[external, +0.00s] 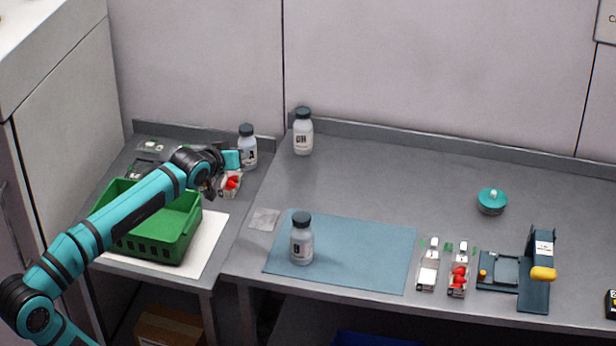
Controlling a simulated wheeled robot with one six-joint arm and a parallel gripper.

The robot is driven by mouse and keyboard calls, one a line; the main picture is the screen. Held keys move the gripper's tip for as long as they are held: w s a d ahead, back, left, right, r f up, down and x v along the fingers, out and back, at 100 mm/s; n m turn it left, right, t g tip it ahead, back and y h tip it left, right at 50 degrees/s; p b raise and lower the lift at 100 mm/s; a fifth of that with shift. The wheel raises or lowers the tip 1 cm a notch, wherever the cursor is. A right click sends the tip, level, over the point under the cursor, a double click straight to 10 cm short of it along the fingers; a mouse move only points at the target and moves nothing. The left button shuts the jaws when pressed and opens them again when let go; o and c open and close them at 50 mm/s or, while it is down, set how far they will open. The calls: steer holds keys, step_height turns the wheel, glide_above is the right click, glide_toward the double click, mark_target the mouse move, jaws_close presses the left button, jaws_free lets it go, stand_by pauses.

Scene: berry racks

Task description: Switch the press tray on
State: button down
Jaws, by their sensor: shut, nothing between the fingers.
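A dark blue press-like device (537,285) stands at the right end of the main bench. It has a grey plate (503,270), a small orange knob (483,274) on its left part, and a yellow handle (543,274) at its upright. I cannot tell from this view whether it is on. My gripper (212,190) is far to the left, over the left bench, near a small white rack with red berries (231,183). It is shut and empty. Its fingertips are dark, small and partly hidden.
A green crate (160,243) sits below my arm. White-labelled bottles (301,243) stand on the blue mat (370,255) and at the back. Two small racks (428,268) (459,284) stand left of the press. A teal-lidded pot (491,201) is behind it. The bench's middle back is clear.

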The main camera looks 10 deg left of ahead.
steer(key=w+d+f+g+h, duration=0.1)
steer(key=w+d+f+g, duration=0.1)
steer(key=d, duration=1.3)
steer(key=w+d+f+g, duration=0.2)
steer(key=d, duration=1.3)
steer(key=s+d+f+g, duration=0.1)
steer(key=s+d+f, duration=0.2)
steer(key=d, duration=0.7)
steer(key=s+d+f+g, duration=0.1)
steer(key=s+d+f, duration=0.2)
steer(key=s+d, duration=0.3)
steer(key=s+d+f+n+y, duration=0.1)
steer(key=s+d+f, duration=0.3)
steer(key=d, duration=0.9)
steer(key=shift+s+d+g, duration=0.35)
steer(key=shift+g, duration=0.05)
steer(key=x, duration=1)
